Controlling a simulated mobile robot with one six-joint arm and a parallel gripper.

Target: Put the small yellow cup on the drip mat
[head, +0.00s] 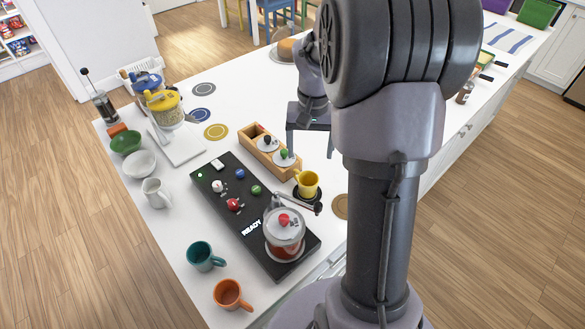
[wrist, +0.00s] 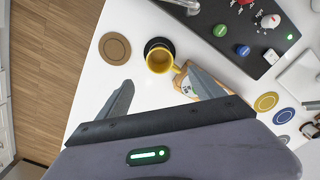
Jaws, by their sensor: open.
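The small yellow cup (head: 307,183) stands upright on a dark round mat (head: 296,192), which looks like the drip mat, beside the black machine's spout. In the wrist view the cup (wrist: 159,60) is seen from above, with the mat (wrist: 151,42) showing around its far side. The cup's handle points toward the lower right there. My gripper (head: 309,156) is open and empty, its fingers apart, behind the cup in the head view. In the wrist view the cup lies just ahead of the gap between the fingertips (wrist: 159,76). No contact is visible.
A black machine (head: 215,192) with a glass jug (head: 284,234) stands in front. A wooden box (head: 253,139) with lidded jars lies close to one finger. A brown coaster (wrist: 115,47) lies beside the mat. Teal (head: 201,257) and orange (head: 229,294) mugs stand near the front edge.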

